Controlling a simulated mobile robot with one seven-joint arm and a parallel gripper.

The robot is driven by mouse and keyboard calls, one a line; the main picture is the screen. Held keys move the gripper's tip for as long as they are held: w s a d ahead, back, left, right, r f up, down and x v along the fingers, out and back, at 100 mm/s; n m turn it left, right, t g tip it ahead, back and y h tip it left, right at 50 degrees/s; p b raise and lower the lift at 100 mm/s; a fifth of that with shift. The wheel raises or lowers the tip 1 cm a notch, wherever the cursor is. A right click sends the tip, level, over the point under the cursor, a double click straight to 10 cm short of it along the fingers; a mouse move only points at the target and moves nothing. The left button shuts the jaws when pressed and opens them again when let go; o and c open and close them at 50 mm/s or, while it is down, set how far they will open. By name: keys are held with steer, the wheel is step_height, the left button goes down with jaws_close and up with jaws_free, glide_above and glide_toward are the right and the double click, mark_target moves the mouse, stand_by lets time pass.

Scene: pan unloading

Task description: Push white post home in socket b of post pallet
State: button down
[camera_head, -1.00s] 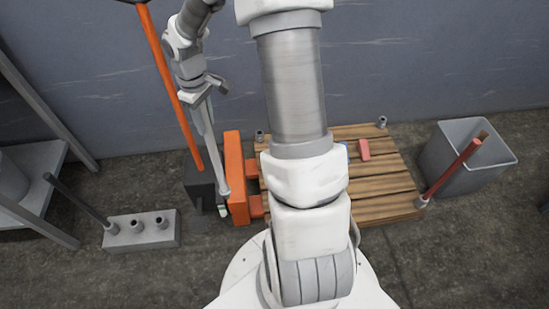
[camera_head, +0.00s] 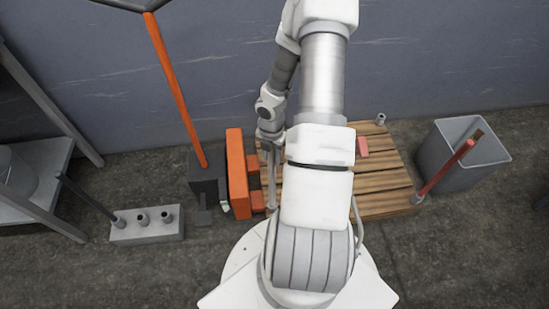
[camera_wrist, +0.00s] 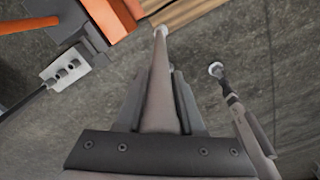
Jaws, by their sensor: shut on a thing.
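My gripper (camera_wrist: 158,85) is shut on a long, pale greyish post (camera_wrist: 159,58), which I take to be the white post; its far end is whitish. In the head view my gripper (camera_head: 270,148) hangs over the left side of the wooden post pallet (camera_head: 385,182), with the post (camera_head: 272,190) pointing down and partly hidden. A corner of the pallet (camera_wrist: 185,12) shows beside the post tip in the wrist view. The pallet's back right socket (camera_head: 380,118) is empty. My arm hides the front left corner, and I see no label for socket b.
A red post (camera_head: 446,172) stands at the pallet's front right corner, near a grey bin (camera_head: 465,155). A red block (camera_head: 362,147) lies on the pallet. An orange upright piece (camera_head: 237,172) borders its left side. A grey holder (camera_head: 147,227) with a dark post stands farther left.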

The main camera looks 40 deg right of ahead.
mark_target(274, 178)
steer(key=shift+s+f+n, duration=0.55)
steer(key=shift+s+n, duration=0.15)
steer(key=shift+n, duration=0.1)
steer(key=shift+f, duration=0.15)
steer(key=shift+f+b, duration=1.95)
steer(key=shift+b, duration=0.05)
steer(key=shift+r, duration=0.1)
steer(key=shift+a, duration=0.1)
steer(key=shift+f+b, duration=2.3)
steer(key=shift+f, duration=0.95)
stand_by(0.9)
steer(key=shift+c, duration=2.2)
jaws_free()
